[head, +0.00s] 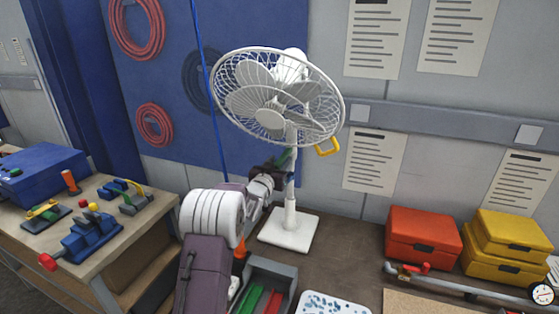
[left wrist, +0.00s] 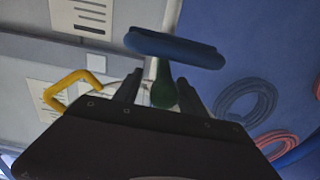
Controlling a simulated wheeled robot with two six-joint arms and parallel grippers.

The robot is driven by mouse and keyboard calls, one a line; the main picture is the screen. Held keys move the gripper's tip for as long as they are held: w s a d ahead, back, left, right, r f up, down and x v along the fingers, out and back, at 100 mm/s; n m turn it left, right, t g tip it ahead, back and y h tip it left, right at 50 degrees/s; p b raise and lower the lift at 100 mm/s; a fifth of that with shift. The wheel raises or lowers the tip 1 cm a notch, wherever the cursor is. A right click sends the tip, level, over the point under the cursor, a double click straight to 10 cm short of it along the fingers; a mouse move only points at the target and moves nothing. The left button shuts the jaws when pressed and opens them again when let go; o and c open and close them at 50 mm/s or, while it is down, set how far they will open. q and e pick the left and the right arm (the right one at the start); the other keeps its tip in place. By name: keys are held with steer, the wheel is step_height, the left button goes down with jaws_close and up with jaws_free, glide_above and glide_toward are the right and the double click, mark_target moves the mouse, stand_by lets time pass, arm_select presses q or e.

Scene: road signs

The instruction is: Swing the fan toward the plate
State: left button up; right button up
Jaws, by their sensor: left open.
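The white fan (head: 277,98) stands upright on a square base (head: 290,231) on the table, its caged head facing front left. A yellow handle (head: 327,147) sticks out below the cage; it also shows in the left wrist view (left wrist: 72,88). A white, blue-spotted flat piece, seemingly the plate (head: 333,304), is cut off at the bottom edge. My left gripper (head: 281,168) is beside the fan's pole, below the cage. In the left wrist view its open fingers (left wrist: 158,92) stand either side of a green stem (left wrist: 163,82) with a blue crossbar (left wrist: 175,46). Contact is unclear.
A grey bin (head: 286,272) with green and red pieces stands in front of the base. Red (head: 423,236) and yellow (head: 507,238) boxes and a grey pipe (head: 455,284) are at right. A side bench (head: 120,240) with tools is at left.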

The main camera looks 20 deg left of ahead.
arm_select(q)
steer(key=shift+a+f, duration=0.1)
steer(key=shift+a, duration=0.15)
jaws_close()
stand_by(1.2)
